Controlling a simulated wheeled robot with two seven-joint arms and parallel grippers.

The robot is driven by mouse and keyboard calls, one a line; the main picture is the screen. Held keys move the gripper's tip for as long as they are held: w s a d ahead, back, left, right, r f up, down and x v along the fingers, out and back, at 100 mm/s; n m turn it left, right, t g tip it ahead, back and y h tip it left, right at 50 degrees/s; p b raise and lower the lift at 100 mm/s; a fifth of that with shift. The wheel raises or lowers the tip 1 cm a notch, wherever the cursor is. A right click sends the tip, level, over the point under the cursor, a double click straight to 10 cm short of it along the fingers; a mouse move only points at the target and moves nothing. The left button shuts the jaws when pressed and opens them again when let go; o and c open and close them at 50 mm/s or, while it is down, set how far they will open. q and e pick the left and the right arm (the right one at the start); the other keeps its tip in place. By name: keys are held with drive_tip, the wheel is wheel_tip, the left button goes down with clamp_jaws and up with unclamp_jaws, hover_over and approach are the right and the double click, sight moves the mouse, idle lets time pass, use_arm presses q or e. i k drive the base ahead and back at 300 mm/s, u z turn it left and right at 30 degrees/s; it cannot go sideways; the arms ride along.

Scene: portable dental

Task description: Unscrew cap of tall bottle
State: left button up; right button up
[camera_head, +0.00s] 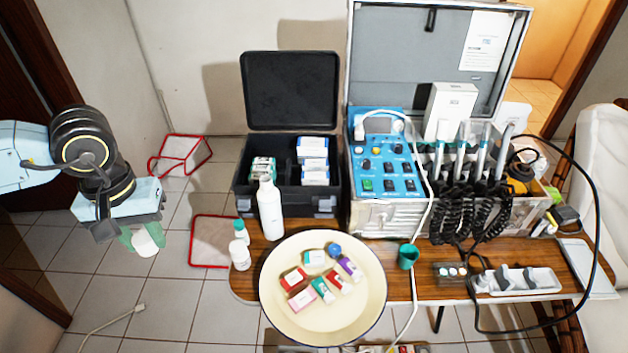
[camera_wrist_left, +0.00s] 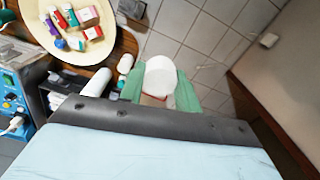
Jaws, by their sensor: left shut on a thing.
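The tall white bottle (camera_head: 270,208) stands upright on the wooden table, in front of the open black case. Its top looks narrow and pale; I cannot tell whether a cap sits on it. My left gripper (camera_head: 143,241) is well to the left of the table, above the tiled floor. Its green fingers are shut on a white rounded thing (camera_wrist_left: 160,84), which also shows in the head view (camera_head: 147,244). I cannot tell for sure whether this is a cap or a small bottle. My right gripper is not in view.
A cream plate (camera_head: 278,323) holds several small boxes. The black case (camera_head: 291,90) and a blue-panelled dental unit (camera_head: 386,160) stand behind. Floor left of the table is mostly free.

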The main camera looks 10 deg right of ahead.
sight(268, 196)
drive_tip(key=k, duration=1.25)
drive_tip(key=z, duration=0.65)
drive_tip(key=i, duration=0.55)
drive_tip(key=z, duration=0.9)
drive_tip(key=i, duration=0.85)
drive_tip(key=u, duration=0.1)
